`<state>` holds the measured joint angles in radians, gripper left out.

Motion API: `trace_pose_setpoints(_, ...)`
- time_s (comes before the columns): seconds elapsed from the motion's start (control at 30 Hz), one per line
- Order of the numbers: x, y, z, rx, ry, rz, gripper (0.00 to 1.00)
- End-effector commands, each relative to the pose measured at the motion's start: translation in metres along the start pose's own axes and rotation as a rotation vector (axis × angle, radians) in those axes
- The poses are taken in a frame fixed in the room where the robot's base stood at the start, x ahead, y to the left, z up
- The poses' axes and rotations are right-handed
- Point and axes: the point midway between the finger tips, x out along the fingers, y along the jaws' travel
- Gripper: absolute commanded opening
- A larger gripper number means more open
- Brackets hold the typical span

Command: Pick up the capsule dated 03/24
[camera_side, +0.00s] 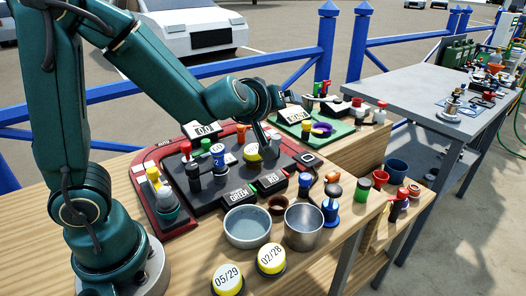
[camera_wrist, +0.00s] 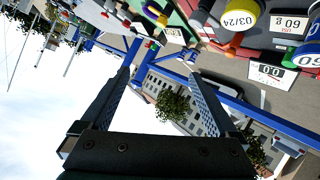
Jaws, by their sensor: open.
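The capsule dated 03/24 (camera_wrist: 240,17) is yellow with a white, dated top, and shows at the top of the wrist view. A yellow-sided capsule (camera_side: 252,152) on the black board in the side view looks like the same one, but its date is too small to read there. My gripper (camera_wrist: 162,78) is open, with nothing between its fingers. It points out past the bench toward the blue fence and buildings, with the capsule off to one side of its fingers. In the side view my wrist is above the board and my fingers are hard to make out.
Capsules dated 05/29 (camera_side: 228,279) and 02/28 (camera_side: 271,259) stand at the bench's front. A grey bowl (camera_side: 247,228) and a metal cup (camera_side: 303,228) stand behind them. Several coloured pieces crowd the black board (camera_side: 212,197). A display box (camera_side: 203,130) stands behind.

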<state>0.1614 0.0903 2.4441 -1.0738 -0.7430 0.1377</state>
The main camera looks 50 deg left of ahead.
Motion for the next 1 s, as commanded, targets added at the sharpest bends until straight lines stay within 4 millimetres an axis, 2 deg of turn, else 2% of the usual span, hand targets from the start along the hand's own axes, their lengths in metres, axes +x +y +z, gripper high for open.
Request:
trace_pose_setpoints(0.03, 0.011, -0.016, 0.010, 0.023, 0.018, -0.080, 0.95)
trace_pose_setpoints(0.13, 0.024, -0.048, 0.025, 0.073, 0.064, -0.225, 0.95)
trace_pose_setpoints(0.2, 0.029, -0.065, 0.036, 0.118, 0.079, -0.302, 0.95)
trace_pose_setpoints(0.3, 0.033, -0.081, 0.054, 0.174, 0.069, -0.366, 0.95)
trace_pose_setpoints(0.4, 0.035, -0.089, 0.070, 0.217, 0.042, -0.387, 0.95)
trace_pose_setpoints(0.53, 0.037, -0.092, 0.080, 0.247, 0.025, -0.392, 0.95)
trace_pose_setpoints(0.67, 0.044, -0.095, 0.081, 0.251, 0.022, -0.392, 0.95)
trace_pose_setpoints(1.0, 0.078, -0.108, 0.078, 0.249, 0.022, -0.391, 0.95)
